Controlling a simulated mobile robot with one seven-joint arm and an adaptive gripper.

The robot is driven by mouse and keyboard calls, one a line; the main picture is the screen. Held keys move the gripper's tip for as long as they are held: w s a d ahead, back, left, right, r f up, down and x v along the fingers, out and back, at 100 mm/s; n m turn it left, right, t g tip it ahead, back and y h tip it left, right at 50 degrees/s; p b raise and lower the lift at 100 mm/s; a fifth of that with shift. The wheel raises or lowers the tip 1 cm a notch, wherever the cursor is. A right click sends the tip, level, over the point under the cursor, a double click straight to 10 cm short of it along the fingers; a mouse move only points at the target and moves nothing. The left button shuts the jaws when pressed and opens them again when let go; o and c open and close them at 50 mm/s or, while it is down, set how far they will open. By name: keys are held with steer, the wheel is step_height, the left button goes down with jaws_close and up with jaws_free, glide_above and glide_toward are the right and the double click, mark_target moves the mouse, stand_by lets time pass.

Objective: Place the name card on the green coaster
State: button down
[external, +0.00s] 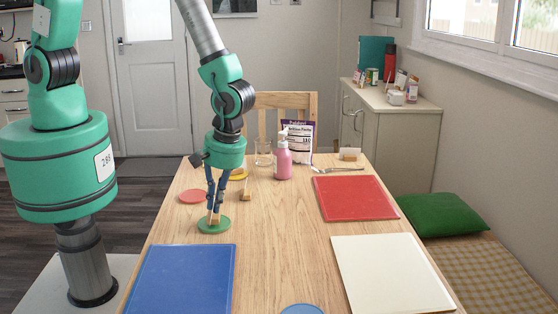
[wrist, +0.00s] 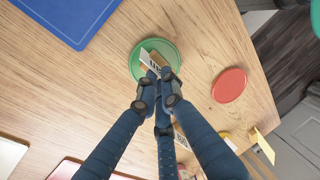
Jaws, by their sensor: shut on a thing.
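The green coaster (external: 224,227) lies on the table's left side; it also shows in the wrist view (wrist: 136,72). A name card (wrist: 150,61), white with dark print on a small wooden base, is between my fingertips (wrist: 161,73). In the external view my gripper (external: 214,211) points down at the coaster, shut on the card's wooden base. The card is over the coaster's middle, at or very near its surface; I cannot tell whether it touches. My fingers partly cover the card and coaster.
A red coaster (external: 192,196) and a yellow coaster (external: 239,175) are close by. A small wooden holder (external: 246,194) stands right of my gripper. A blue mat (external: 180,280), red mat (external: 355,198) and cream mat (external: 392,273) lie around. A pink bottle (external: 283,162) stands farther back.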

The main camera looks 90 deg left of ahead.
steer(key=shift+f, duration=0.2)
steer(key=c, duration=2.4)
jaws_free()
steer(key=shift+f, duration=0.1)
steer(key=o, duration=0.5)
steer(key=p+v, duration=0.2)
steer(key=v, duration=1)
